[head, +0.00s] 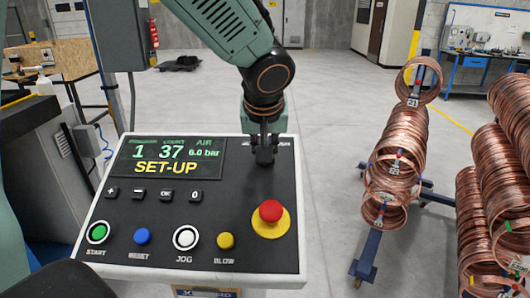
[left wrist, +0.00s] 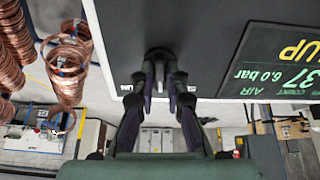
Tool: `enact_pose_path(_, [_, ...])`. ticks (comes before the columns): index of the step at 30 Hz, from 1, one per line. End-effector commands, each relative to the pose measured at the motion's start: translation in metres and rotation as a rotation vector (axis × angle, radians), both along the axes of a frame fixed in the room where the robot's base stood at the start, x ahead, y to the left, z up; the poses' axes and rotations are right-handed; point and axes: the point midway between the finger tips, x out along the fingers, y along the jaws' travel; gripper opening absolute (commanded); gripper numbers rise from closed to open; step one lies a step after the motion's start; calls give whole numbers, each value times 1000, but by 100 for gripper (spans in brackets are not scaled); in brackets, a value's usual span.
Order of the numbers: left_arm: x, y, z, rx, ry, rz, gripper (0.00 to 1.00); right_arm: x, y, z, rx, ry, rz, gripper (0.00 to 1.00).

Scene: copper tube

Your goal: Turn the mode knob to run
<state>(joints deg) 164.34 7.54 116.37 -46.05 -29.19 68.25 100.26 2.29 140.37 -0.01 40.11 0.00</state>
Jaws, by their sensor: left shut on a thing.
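The control panel (head: 190,235) tilts up in front of me. Its display (head: 168,158) reads SET-UP, 1, 37 and 6.0 bar. My left gripper (head: 264,152) reaches down to the panel's upper right, beside the display. It is shut on the mode knob, which the fingers mostly hide in the head view. In the left wrist view, the dark knob (left wrist: 160,54) shows between the two fingertips, with small white labels on either side. The knob's pointing direction and most label text cannot be read. My right gripper is not in view.
A red emergency button (head: 270,211) on a yellow base sits below the gripper. Start, reset, jog (head: 186,238) and blow buttons line the panel's lower edge. Copper coils (head: 398,160) hang on a rack at right, apart from the panel. Open floor lies behind.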

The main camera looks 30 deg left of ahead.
Motion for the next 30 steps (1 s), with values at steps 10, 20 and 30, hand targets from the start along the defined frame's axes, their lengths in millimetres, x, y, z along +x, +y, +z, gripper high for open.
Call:
enact_pose_path(10, [0,1,2,113,67,-300,0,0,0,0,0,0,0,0])
enact_pose_path(20, [1,1,3,212,126,-559,0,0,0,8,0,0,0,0])
enact_pose_path(30, [1,1,3,277,166,-727,0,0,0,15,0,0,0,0])
